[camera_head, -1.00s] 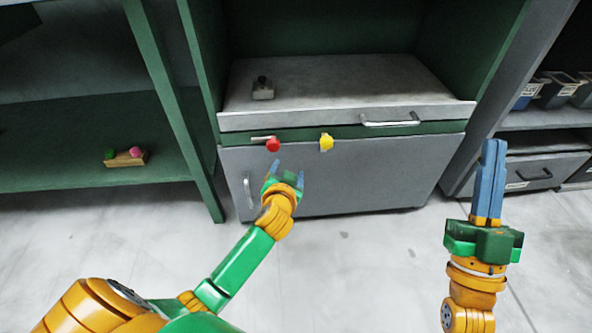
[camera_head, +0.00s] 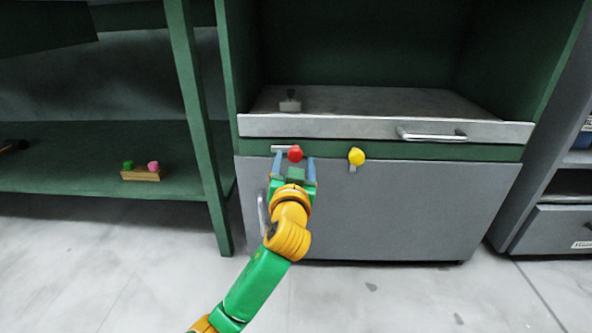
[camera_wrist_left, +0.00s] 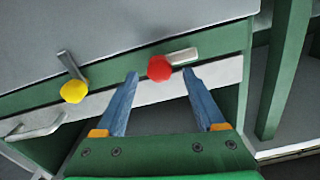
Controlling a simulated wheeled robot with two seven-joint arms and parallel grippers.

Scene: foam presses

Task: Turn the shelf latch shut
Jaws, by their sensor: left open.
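A red-knobbed latch (camera_head: 295,153) sits on the green rail under the grey pull-out shelf (camera_head: 350,128); its metal bar lies level, pointing left. A yellow-knobbed latch (camera_head: 356,157) sits to its right, its short bar pointing down over the lower door. The pictures do not show which one is the shelf latch. My left gripper (camera_head: 294,160) is open, its blue fingertips on either side of the red knob. The left wrist view shows the red knob (camera_wrist_left: 159,68) between and just beyond the fingertips, with no clear contact. My right gripper is out of view.
The grey lower door (camera_head: 400,205) has an upright handle (camera_head: 262,212) partly behind my left gripper. The shelf has a bar handle (camera_head: 431,134). A small grey block with a dark knob (camera_head: 290,104) stands on it. A green rack post (camera_head: 200,130) stands to the left.

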